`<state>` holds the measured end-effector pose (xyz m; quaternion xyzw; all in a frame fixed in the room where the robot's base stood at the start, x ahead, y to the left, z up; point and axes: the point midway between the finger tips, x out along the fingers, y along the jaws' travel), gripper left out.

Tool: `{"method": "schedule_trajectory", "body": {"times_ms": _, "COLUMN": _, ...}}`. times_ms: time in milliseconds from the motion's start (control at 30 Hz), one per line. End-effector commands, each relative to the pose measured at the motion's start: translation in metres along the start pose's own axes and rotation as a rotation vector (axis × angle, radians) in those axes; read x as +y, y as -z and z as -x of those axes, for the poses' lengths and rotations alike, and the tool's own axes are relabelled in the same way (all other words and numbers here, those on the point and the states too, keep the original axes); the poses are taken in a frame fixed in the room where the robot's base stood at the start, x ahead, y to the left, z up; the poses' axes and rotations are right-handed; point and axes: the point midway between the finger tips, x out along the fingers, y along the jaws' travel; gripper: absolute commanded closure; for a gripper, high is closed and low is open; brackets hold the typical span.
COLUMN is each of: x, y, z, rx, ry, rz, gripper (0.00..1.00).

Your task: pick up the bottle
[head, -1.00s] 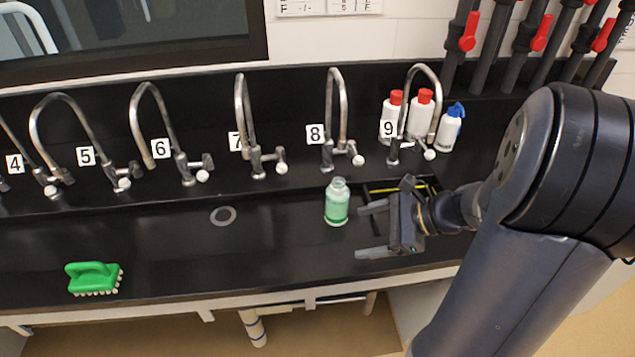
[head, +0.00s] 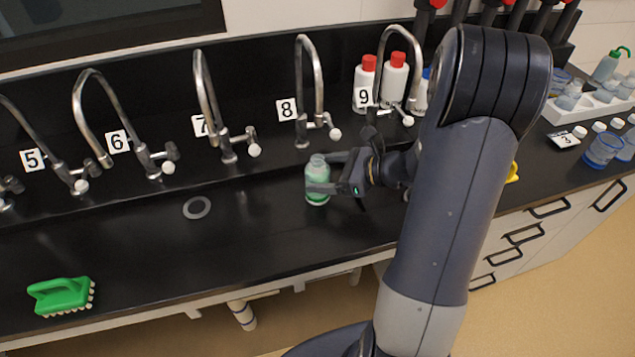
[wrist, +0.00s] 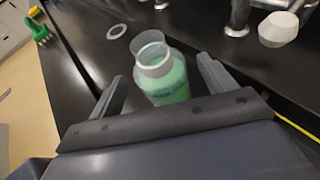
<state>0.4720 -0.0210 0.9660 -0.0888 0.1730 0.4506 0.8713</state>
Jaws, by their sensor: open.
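The bottle (head: 317,172) is clear with green contents and an open neck. It stands upright in the black sink trough below tap 8. My gripper (head: 323,173) is open around it in the head view, with one finger crossing in front of the bottle. In the wrist view the bottle (wrist: 162,75) stands between the two spread fingers of my gripper (wrist: 162,88), with a gap visible on each side. Its lower part is hidden behind the gripper body.
Several numbered metal taps (head: 307,90) line the back. Red-capped white bottles (head: 394,78) stand behind tap 9. A green brush (head: 62,296) lies at the left front, and a round drain (head: 197,207) is left of the bottle. The trough between them is clear.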

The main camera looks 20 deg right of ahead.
Motion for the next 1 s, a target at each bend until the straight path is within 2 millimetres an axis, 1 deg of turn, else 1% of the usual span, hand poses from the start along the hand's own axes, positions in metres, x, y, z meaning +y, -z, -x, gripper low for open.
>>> {"method": "schedule_trajectory", "body": {"times_ms": 33, "x": 0.001, "y": -0.004, "z": -0.008, "rx": 0.001, "ry": -0.005, "rz": 0.001, "gripper": 0.21}}
{"method": "schedule_trajectory", "body": {"times_ms": 100, "x": 0.0, "y": -0.005, "z": -0.018, "rx": 0.001, "ry": -0.006, "rz": 0.001, "gripper": 0.21}}
{"method": "schedule_trajectory", "body": {"times_ms": 233, "x": 0.0, "y": -0.004, "z": -0.033, "rx": 0.001, "ry": -0.003, "rz": 0.0, "gripper": 0.21}}
{"method": "schedule_trajectory", "body": {"times_ms": 333, "x": 0.0, "y": -0.004, "z": -0.038, "rx": 0.001, "ry": -0.003, "rz": 0.002, "gripper": 0.21}}
{"method": "schedule_trajectory", "body": {"times_ms": 567, "x": -0.001, "y": -0.003, "z": -0.038, "rx": 0.001, "ry": -0.001, "rz": 0.002, "gripper": 0.22}}
{"method": "schedule_trajectory", "body": {"times_ms": 1000, "x": -0.001, "y": -0.003, "z": -0.038, "rx": 0.001, "ry": -0.001, "rz": 0.002, "gripper": 0.58}}
